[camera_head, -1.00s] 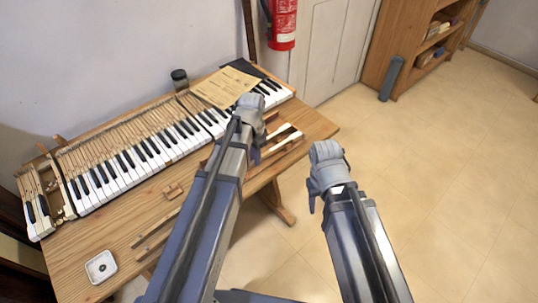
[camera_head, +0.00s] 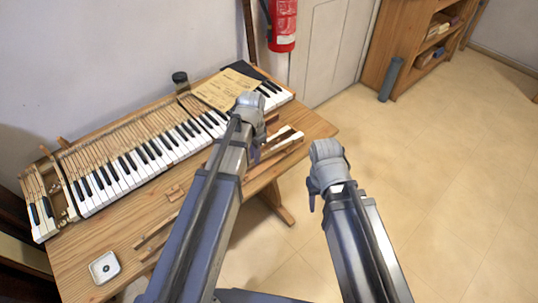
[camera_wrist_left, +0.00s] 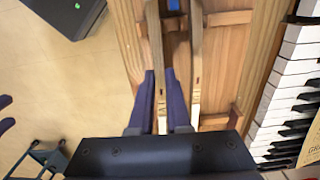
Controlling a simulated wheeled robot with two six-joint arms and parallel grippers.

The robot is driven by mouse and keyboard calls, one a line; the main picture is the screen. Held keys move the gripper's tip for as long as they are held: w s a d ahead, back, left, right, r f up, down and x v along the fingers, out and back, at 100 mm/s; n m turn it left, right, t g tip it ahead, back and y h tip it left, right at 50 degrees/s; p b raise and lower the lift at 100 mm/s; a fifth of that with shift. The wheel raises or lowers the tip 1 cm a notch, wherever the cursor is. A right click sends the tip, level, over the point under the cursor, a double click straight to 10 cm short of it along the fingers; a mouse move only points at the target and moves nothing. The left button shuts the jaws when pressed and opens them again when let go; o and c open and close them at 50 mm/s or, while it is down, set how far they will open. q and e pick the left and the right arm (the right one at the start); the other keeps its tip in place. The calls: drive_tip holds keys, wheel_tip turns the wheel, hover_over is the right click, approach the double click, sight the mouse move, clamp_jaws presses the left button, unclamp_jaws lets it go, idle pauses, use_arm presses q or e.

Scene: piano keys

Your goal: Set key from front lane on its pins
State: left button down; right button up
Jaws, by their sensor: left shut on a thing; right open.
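A long wooden key (camera_wrist_left: 154,45) lies along the front side of a wooden rack (camera_wrist_left: 222,60) in the left wrist view. My left gripper (camera_wrist_left: 159,76) is shut on this key, one finger on each side. In the head view my left gripper (camera_head: 256,152) is low over the rack at the table's front edge, and its arm hides much of the rack. A second key (camera_wrist_left: 195,70) lies beside it, outside the fingers. My right gripper (camera_head: 312,199) is open and empty, off the table above the floor. The keyboard (camera_head: 135,168) has a gap near its left end.
A paper sheet (camera_head: 222,92) lies over the keyboard's right part. A dark jar (camera_head: 180,80) stands behind it.

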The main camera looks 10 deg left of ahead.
use_arm(q)
drive_tip(key=shift+r+p, duration=0.6)
drive_tip(key=shift+r, duration=0.2)
drive_tip(key=shift+r, duration=0.1)
wheel_tip(320, 180, up, 5)
drive_tip(key=p, duration=0.5)
